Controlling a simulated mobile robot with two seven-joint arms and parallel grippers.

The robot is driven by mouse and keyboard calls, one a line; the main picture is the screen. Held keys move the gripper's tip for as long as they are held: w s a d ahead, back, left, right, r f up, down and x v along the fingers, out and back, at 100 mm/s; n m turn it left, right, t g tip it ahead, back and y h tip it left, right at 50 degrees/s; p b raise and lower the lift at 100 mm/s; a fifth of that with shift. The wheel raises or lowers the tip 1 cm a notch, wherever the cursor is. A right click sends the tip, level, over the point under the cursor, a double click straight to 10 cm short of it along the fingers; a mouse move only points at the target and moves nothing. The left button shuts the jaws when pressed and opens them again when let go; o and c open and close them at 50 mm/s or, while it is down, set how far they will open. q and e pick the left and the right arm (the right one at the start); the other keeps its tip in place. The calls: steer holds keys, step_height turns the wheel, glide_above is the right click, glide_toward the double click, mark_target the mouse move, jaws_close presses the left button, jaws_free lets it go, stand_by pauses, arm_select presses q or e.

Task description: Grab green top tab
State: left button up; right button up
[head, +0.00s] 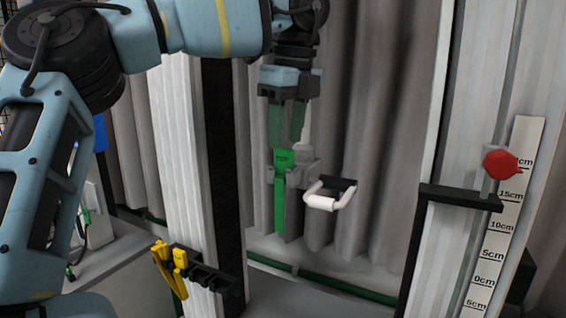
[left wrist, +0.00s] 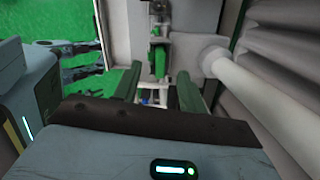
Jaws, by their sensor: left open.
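The green top tab (head: 284,157) is at the upper end of a green strip that hangs beside a grey bracket in the head view. My left gripper (head: 287,138) points down just above the tab. Its two green-tinted fingers are apart, with nothing seen held between them. In the left wrist view a green piece, apparently the tab (left wrist: 159,62), shows beyond the gap between the fingers of the left gripper (left wrist: 156,80). Whether any finger touches it I cannot tell. My right gripper is not in view.
A white handle (head: 322,201) sticks out right of the bracket. A pale post (head: 185,150) stands left, with yellow clips (head: 172,262) on a black holder. A ruler (head: 505,225) and red knob (head: 501,164) are at right. Grey curtains (head: 375,120) hang behind.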

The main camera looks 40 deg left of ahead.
mark_target(284, 157)
arm_select(q)
steer(key=shift+a+f, duration=0.2)
steer(key=shift+f, duration=0.95)
steer(key=shift+c, duration=0.3)
jaws_close()
